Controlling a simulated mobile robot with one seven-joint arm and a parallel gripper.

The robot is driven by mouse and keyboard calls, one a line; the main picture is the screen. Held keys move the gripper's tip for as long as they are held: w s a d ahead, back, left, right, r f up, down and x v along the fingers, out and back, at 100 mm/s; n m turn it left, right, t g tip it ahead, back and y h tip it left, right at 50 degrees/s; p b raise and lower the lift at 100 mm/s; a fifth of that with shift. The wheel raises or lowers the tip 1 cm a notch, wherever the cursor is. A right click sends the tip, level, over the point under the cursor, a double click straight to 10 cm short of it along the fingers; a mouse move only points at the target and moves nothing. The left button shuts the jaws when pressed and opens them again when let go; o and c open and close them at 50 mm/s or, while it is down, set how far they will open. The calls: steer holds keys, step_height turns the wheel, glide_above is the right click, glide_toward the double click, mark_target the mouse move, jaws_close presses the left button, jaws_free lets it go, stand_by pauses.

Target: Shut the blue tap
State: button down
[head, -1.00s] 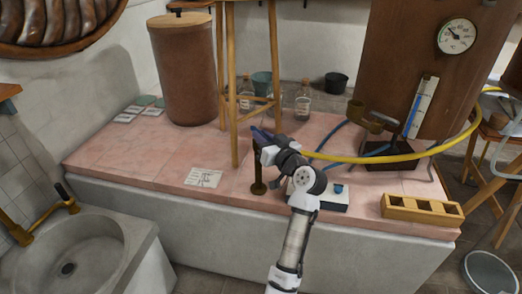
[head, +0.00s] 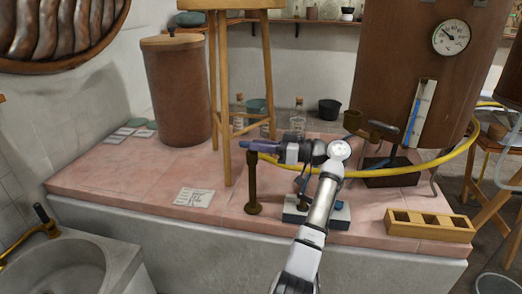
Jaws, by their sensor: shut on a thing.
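A dark brown upright post (head: 252,188) with a round foot stands on the pink counter. A blue-violet piece (head: 264,142), which seems to be the blue tap's handle, lies nearly level across its top. My gripper (head: 278,148) comes in from the right and is shut on this handle at the top of the post. The fingertips are small and dark here, and my gripper covers part of the handle. A yellowish tip (head: 243,145) shows at the left end.
A wooden stool (head: 217,110) stands just left and behind the post. A blue-and-white box (head: 318,213) sits under my arm. A yellow hose (head: 400,172) curves behind my gripper. A wooden compartment box (head: 430,226) is at right. The counter's front left is mostly clear.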

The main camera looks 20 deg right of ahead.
steer(key=shift+f+n+g, duration=0.15)
steer(key=shift+n+g, duration=0.15)
steer(key=shift+g, duration=0.1)
steer(key=c, duration=1.3)
jaws_free()
steer(key=shift+c, duration=0.2)
steer(key=v, duration=1.3)
steer(key=shift+d+f+b, duration=0.2)
steer(key=shift+d+b, duration=0.1)
steer(key=shift+d, duration=0.05)
steer(key=shift+s, duration=0.1)
